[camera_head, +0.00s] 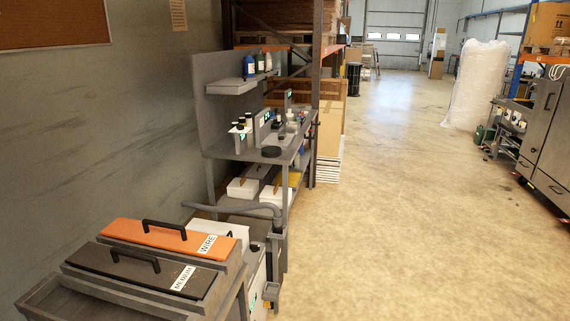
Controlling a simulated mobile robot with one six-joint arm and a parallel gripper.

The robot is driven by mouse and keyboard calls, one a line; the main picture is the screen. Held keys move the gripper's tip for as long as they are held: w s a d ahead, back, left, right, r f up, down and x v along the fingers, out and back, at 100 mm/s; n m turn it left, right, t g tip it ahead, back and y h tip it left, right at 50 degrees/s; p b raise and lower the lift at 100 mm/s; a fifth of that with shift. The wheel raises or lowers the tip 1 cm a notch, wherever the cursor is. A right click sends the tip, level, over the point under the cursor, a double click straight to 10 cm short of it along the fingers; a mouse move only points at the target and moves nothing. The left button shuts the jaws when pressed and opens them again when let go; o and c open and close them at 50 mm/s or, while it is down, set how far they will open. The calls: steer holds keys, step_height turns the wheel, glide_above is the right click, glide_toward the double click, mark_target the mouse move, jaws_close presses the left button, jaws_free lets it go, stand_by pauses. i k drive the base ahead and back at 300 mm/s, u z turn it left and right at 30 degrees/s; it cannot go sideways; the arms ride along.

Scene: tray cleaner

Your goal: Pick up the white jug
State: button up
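I cannot clearly pick out a white jug at this distance. A small white bottle-like thing (291,127) stands on the grey workbench (232,154) among other small items, and I cannot tell whether it is the jug. A pale, narrow thing (268,62) stands on the upper shelf (228,87), near dark bottles (250,67). My gripper is not in view.
In front of the bench stands a cart with an orange-lidded WIRE bin (180,237) and a dark-lidded bin (140,272). White boxes (243,187) sit on the bench's lower shelf. The concrete floor (410,200) to the right is clear. A grey machine (548,140) stands far right.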

mark_target(296, 163)
steer(key=z, duration=0.65)
steer(key=i, duration=0.95)
steer(key=z, duration=0.4)
steer(key=i, duration=1.65)
steer(key=u, duration=0.85)
steer(key=i, duration=0.9)
steer(key=u, duration=0.15)
